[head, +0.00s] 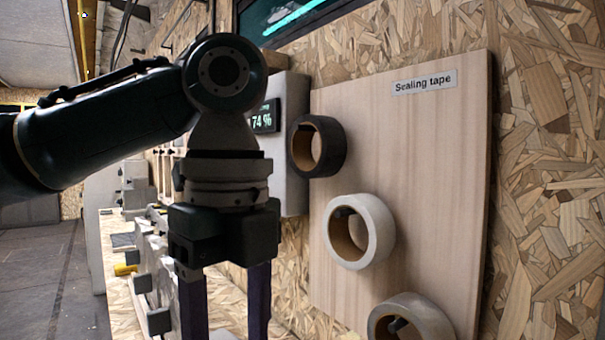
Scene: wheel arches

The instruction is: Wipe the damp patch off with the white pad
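My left gripper (226,318) points down at the lower left of the head view, its two dark fingers apart. Bare background shows between the visible parts of the fingers. The fingertips are cut off by the bottom edge, so I cannot see whether they hold anything. I cannot make out the white pad or the damp patch in this view. My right gripper is not in view.
A pale wooden board (432,170) labelled "Sealing tape" holds a black roll (334,146), a white roll (378,232) and a grey roll (425,318). A grey box with a "74 %" display (265,117) stands behind my arm. Chipboard wall (545,200) lies right.

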